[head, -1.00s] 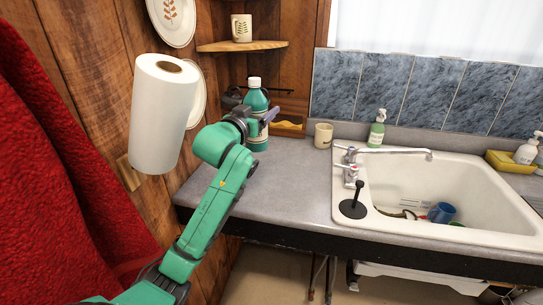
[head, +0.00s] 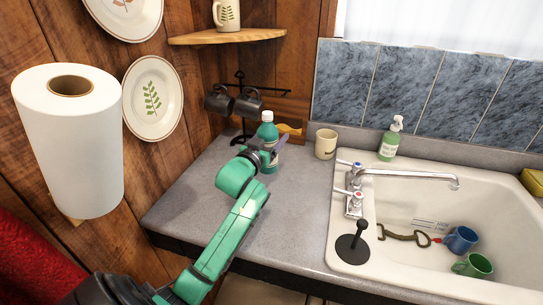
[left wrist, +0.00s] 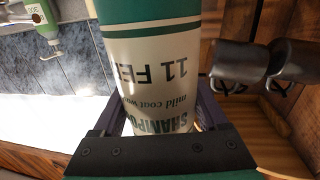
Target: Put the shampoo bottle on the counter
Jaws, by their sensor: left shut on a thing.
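The shampoo bottle (head: 267,131) is teal with a white cap and stands upright over the back left part of the grey counter (head: 300,190). In the left wrist view the bottle (left wrist: 155,70) fills the middle, with its white "SHAMPOO" label facing the camera. My left gripper (head: 270,150) is shut on the bottle, with a finger on each side of it. My arm hides part of the bottle's lower side, and I cannot tell whether its base touches the counter. My right gripper is not in view.
A cream mug (head: 325,144) stands right of the bottle. A rack with dark mugs (head: 248,103) is behind it. The sink (head: 510,200) holds a blue mug (head: 460,239) and a green mug (head: 474,266). The counter's front left is clear.

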